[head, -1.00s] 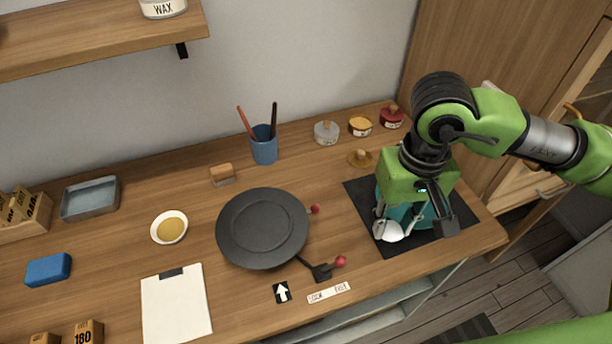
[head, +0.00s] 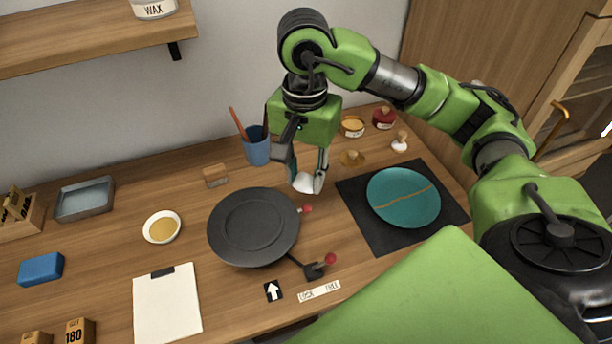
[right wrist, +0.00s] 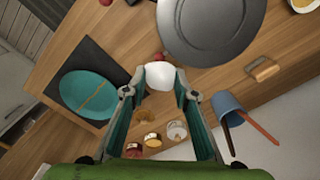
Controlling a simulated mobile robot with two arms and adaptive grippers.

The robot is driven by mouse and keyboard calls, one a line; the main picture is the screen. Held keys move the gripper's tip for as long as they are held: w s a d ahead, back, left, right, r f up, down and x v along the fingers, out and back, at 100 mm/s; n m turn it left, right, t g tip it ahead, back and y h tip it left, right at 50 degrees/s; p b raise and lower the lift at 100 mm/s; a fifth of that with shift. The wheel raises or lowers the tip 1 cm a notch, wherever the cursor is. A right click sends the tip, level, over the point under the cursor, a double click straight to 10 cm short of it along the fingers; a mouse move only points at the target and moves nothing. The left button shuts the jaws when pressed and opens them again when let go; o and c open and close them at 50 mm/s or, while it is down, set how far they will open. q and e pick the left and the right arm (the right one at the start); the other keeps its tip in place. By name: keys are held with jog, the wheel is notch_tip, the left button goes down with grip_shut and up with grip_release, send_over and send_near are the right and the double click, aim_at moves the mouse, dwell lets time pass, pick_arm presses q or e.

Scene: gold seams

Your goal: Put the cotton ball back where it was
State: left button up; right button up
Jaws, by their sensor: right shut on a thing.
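The white cotton ball (head: 303,183) is held between the fingertips of my right gripper (head: 307,178), right of the black round turntable and left of the dark mat. In the right wrist view the cotton ball (right wrist: 160,77) sits between the two fingertips (right wrist: 160,84). I cannot tell whether it touches the tabletop. A teal plate (head: 403,197) with a gold seam lies on the dark mat (head: 370,233). My left gripper is not in view.
The black turntable (head: 253,228) has red-knobbed parts close to the gripper. A blue cup (head: 257,148) with tools stands behind. Yellow (head: 352,126) and red (head: 384,117) jars and a small white object with a wooden knob (head: 399,144) stand at the back right.

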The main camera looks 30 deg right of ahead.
jog(key=w+d+f+p, duration=0.1)
jog(key=w+d+f, duration=0.1)
jog(key=w+f, duration=0.1)
jog(key=w+d+f+p, duration=0.1)
jog(key=w+d+f, duration=0.2)
jog(key=w, duration=0.1)
jog(key=w+d+f+p, duration=0.1)
jog(key=w+d+f, duration=0.1)
jog(key=w, duration=0.1)
jog(key=shift+w+d+f, duration=0.3)
jog(key=shift+d+f, duration=0.05)
jog(key=shift+f, duration=0.05)
jog(key=shift+w+d+f, duration=0.25)
jog(key=shift+w+f, duration=0.05)
jog(key=shift+f, duration=0.2)
notch_tip(320, 180, down, 2)
jog(key=shift+f+p, duration=0.1)
jog(key=shift+p, duration=0.85)
jog(key=shift+f, duration=0.7)
jog(key=o, duration=1)
jog(key=shift+r, duration=0.15)
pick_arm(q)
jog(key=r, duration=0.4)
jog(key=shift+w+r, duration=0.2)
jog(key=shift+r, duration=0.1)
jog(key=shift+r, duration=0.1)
